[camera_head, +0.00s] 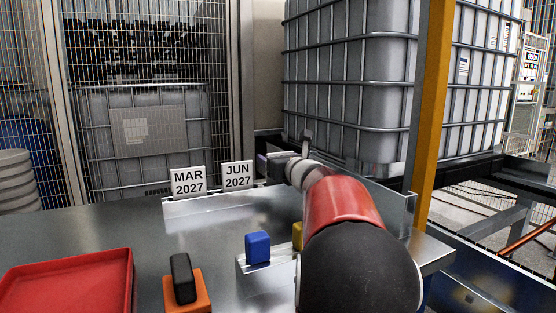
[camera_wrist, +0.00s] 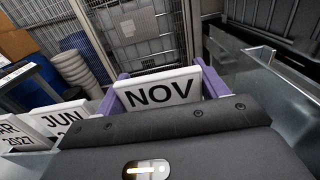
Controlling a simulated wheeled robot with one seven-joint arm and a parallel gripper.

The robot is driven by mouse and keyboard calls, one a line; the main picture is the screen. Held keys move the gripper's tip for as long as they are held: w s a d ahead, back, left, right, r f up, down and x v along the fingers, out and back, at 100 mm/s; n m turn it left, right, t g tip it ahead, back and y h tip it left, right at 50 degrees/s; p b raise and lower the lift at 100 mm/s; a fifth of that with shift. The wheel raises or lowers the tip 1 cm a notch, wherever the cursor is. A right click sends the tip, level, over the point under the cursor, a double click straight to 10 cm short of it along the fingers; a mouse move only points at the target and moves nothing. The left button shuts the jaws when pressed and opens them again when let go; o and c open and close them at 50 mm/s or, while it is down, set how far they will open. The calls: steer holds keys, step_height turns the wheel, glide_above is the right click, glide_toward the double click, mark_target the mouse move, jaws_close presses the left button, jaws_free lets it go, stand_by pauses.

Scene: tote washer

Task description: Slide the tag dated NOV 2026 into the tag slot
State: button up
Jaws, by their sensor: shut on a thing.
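The tag marked NOV (camera_wrist: 160,92) is a white plate with black letters in the wrist view. It stands between the two purple fingers of my gripper (camera_wrist: 158,88), which is shut on it. Its year line is hidden behind the dark gripper body. In the head view my gripper (camera_head: 272,162) is at the back edge of the table, right of the JUN 2027 tag (camera_head: 237,175). My arm hides the NOV tag there. The MAR 2027 tag (camera_head: 188,182) stands left of the JUN tag. I cannot make out the tag slot in either view.
On the metal table (camera_head: 120,235) are a red tray (camera_head: 70,285), an orange block (camera_head: 187,293) with a black piece, and a blue block (camera_head: 257,247) beside a partly hidden yellow one (camera_head: 297,236). A yellow post (camera_head: 430,110) rises at the right. Caged tanks stand behind.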

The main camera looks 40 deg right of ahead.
steer(key=shift+f+b, duration=0.55)
steer(key=shift+f, duration=0.2)
steer(key=o, duration=1.1)
steer(key=shift+c, duration=0.2)
